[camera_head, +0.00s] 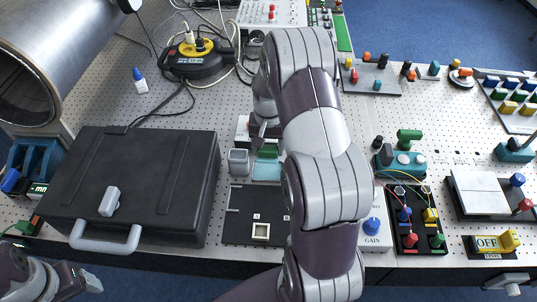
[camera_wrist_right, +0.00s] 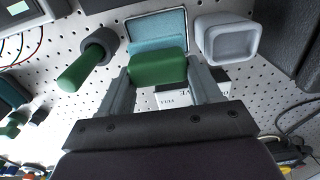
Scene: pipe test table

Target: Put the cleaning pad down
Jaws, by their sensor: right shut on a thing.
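The cleaning pad appears to be the green block (camera_wrist_right: 158,67) between the fingers of my right gripper (camera_wrist_right: 160,75) in the right wrist view. The right gripper is shut on it. In the head view the green block (camera_head: 267,151) shows beside my right arm, which hides part of the gripper (camera_head: 262,138). A shallow tray with a pale teal inside (camera_wrist_right: 158,22) lies just beyond the block; it also shows in the head view (camera_head: 267,170). I cannot tell whether block and tray touch. My left gripper (camera_head: 78,278) is at the lower left, its jaw opening unclear.
A grey square cup (camera_wrist_right: 228,40) stands right beside the tray in the wrist view. A black case (camera_head: 130,185) fills the table's left side. A green-handled peg (camera_wrist_right: 88,62) is near the right gripper. A black board (camera_head: 240,225) lies in front of the tray.

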